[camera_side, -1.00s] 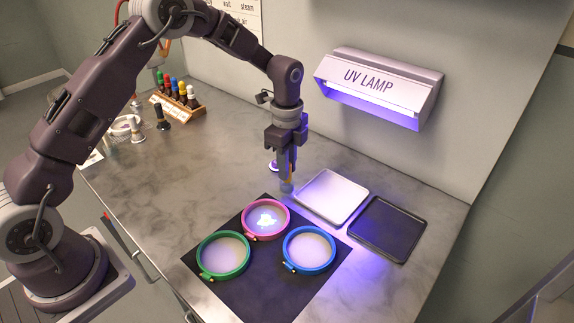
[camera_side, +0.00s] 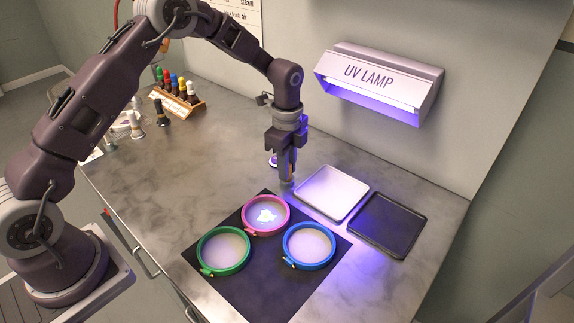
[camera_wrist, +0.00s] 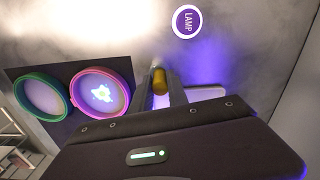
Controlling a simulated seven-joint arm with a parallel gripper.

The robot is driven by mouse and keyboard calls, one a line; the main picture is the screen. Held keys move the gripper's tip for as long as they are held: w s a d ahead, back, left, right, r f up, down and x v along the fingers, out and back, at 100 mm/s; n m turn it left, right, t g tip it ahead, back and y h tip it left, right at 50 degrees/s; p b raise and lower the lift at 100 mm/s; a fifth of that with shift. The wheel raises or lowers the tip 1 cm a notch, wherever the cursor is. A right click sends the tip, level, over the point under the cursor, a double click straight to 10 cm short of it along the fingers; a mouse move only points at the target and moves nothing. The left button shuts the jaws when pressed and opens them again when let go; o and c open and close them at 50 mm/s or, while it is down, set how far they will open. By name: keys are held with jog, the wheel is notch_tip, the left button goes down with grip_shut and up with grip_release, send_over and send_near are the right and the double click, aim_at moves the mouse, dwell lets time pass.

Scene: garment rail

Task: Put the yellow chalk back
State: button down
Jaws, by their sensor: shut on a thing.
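My gripper (camera_side: 287,182) points down over the grey worktop, behind the pink hoop and left of the white tray. In the wrist view my gripper (camera_wrist: 160,92) is shut on a short yellow-gold cylinder, which looks like the yellow chalk (camera_wrist: 159,80). Its end shows between the fingers; the rest is hidden. In the side view the fingers hide it. A wooden rack (camera_side: 186,104) with several coloured-topped sticks stands at the back left, well away from my gripper.
Pink (camera_side: 266,232), green (camera_side: 203,265) and blue (camera_side: 287,257) hoops lie on a black mat (camera_side: 262,295); the pink one holds a glowing patch. A white tray (camera_side: 333,192) and black tray (camera_side: 388,225) lie right. A UV lamp (camera_side: 380,80) hangs above. The worktop's left middle is clear.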

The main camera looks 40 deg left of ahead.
jog(key=c, duration=0.9)
grip_release()
jog(key=shift+r, duration=0.1)
jog(key=shift+r, duration=3.65)
